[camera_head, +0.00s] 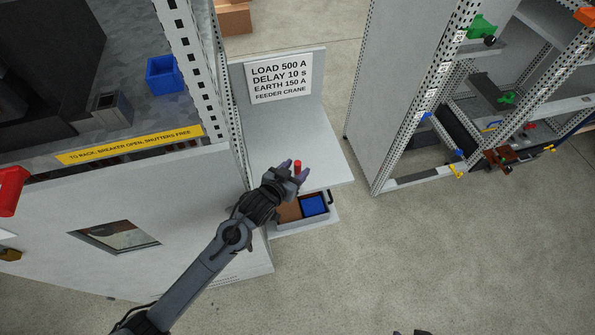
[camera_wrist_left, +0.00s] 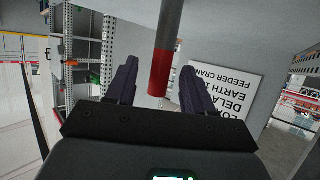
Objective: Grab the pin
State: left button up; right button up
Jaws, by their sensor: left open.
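The pin (camera_head: 297,167) shows as a small red upright piece at the front of the grey shelf in the head view. In the left wrist view, which shows the sign upside down, the pin (camera_wrist_left: 161,72) is a cylinder with a red end and a grey shaft. My left gripper (camera_head: 293,171) is open at the pin. Its two dark fingers (camera_wrist_left: 159,80) stand on either side of the red end, with a visible gap on both sides. The pin's far end is out of the wrist picture.
A sign (camera_head: 279,78) stands at the back of the grey shelf (camera_head: 285,130). Below it is an open drawer with a blue bin (camera_head: 314,205). A cabinet with a blue box (camera_head: 164,75) is at left. An open rack (camera_head: 480,100) stands at right; the floor between is clear.

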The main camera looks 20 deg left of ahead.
aim_at(296, 169)
pick_arm(q)
jog(key=shift+x, duration=1.9)
jog(key=shift+s, duration=0.1)
grip_shut()
jog(key=shift+r, duration=0.2)
